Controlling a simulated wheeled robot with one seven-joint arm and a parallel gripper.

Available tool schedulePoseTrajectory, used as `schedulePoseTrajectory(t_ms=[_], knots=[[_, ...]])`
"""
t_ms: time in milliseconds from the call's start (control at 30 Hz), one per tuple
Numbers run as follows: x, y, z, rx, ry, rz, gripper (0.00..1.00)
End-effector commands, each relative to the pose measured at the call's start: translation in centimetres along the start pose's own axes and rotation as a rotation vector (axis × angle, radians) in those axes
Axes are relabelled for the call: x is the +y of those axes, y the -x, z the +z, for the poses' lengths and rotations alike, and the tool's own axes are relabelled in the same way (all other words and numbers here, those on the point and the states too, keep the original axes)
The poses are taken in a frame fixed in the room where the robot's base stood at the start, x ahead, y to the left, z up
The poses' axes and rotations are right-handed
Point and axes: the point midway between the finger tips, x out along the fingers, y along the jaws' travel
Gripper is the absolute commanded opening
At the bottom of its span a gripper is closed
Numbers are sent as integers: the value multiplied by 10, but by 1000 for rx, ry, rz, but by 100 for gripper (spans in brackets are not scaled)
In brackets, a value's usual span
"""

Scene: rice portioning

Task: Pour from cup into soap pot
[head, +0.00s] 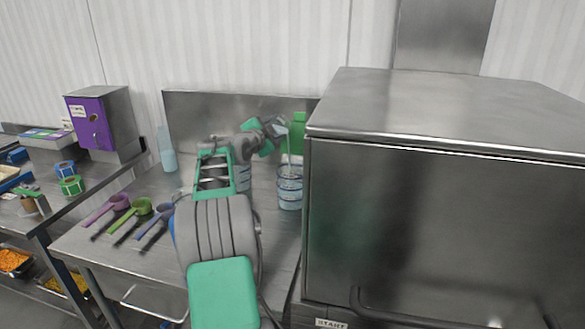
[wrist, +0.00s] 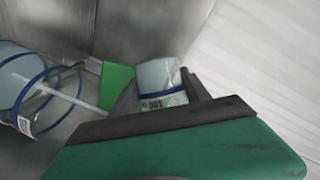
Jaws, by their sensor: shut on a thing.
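My gripper (head: 268,130) is raised over the back of the steel table and shut on a cup (head: 281,130). In the wrist view the cup (wrist: 158,76) is pale with a blue band and a printed label, held tilted between the dark fingers. The soap pot (head: 290,190) is a clear container with blue bands standing below the cup, apart from it. A thin pale stream (head: 289,155) runs down from the cup into the pot. The pot shows at the left of the wrist view (wrist: 45,112), with the stream entering its mouth. The liquid level is hard to tell.
A large steel machine (head: 440,220) stands close on the right. A green panel (head: 297,133) is behind the pot. Another blue-banded container (head: 243,180) is partly hidden by my arm. Purple, green and blue scoops (head: 140,207) lie at the left; a pale blue bottle (head: 168,155) stands behind.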

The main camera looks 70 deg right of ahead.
Motion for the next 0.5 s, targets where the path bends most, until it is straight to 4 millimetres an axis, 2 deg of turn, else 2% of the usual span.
schedulePoseTrajectory(t_ms=[500], knots=[[-1,0,-1,9,-55,-23,9]])
